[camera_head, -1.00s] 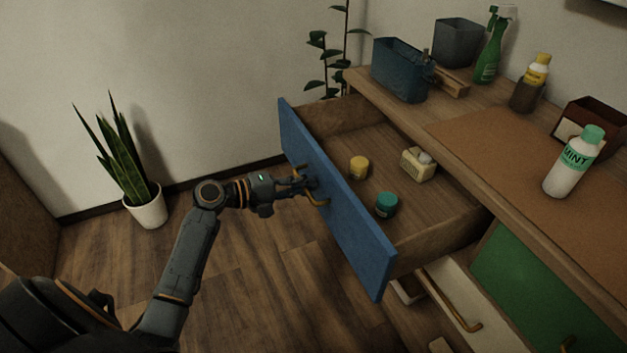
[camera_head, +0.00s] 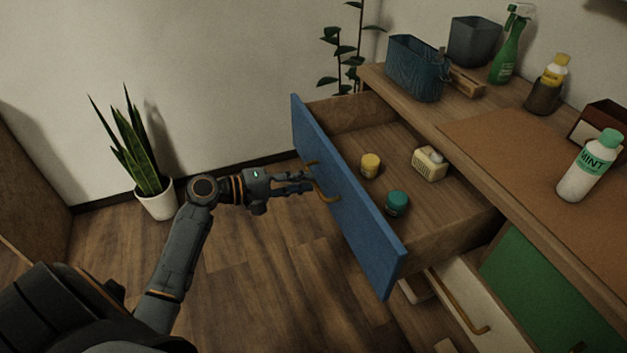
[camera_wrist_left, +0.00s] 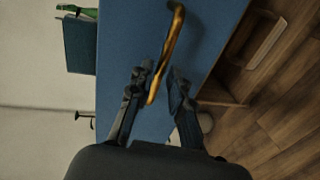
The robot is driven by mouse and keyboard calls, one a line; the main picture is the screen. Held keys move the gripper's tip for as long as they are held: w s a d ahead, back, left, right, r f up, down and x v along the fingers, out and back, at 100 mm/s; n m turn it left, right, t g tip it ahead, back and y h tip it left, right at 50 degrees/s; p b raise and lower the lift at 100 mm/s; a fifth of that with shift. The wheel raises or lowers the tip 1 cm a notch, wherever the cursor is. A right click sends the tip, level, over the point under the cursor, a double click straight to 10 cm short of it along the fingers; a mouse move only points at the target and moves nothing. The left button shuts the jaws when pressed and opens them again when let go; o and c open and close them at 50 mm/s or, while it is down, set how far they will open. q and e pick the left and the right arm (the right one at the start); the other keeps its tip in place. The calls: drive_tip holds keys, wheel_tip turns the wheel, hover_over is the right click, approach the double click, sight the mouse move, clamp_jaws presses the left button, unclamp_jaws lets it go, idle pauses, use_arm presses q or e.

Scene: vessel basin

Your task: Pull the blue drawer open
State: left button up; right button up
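The blue drawer (camera_head: 345,205) stands pulled well out from the desk, so its wooden inside shows. Its brass handle (camera_head: 323,188) is on the front face; it also shows in the wrist view (camera_wrist_left: 168,50). My left gripper (camera_head: 309,182) is just in front of the handle. In the left wrist view its two fingers (camera_wrist_left: 160,80) are apart, with the handle's lower end near the gap between them; they do not look closed on it. My right gripper is not in view.
Inside the drawer are a yellow-lidded jar (camera_head: 370,165), a teal-lidded jar (camera_head: 397,204) and a cream box (camera_head: 429,164). A white drawer (camera_head: 455,300) and a green front (camera_head: 540,295) are below. A potted plant (camera_head: 155,203) stands left; the floor between is clear.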

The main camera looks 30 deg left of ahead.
use_arm(q)
drive_tip(key=v, duration=0.8)
drive_tip(key=shift+s, duration=0.25)
drive_tip(key=shift+a, duration=0.15)
